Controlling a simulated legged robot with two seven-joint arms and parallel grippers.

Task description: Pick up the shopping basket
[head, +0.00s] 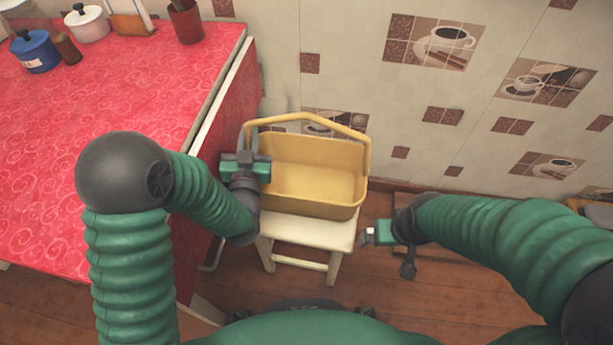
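The yellow shopping basket (312,185) stands upright and looks empty in the head view. Its handle (308,117) is raised in an arch over it. It rests on a small cream stool (305,237). My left gripper (246,150) is at the basket's left side, close to the left end of the handle; its fingers overlap the rim area, and I cannot tell whether they touch or grip it. My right gripper (368,237) is to the right of the stool, lower than the basket and apart from it; its finger opening is too small to make out.
A counter with red patterned oilcloth (130,95) stands close on the left. On it are a blue pot (35,52), a white pot (87,24) and a brown plant pot (186,21). A tiled wall (350,70) is behind the basket. Wooden floor shows around the stool.

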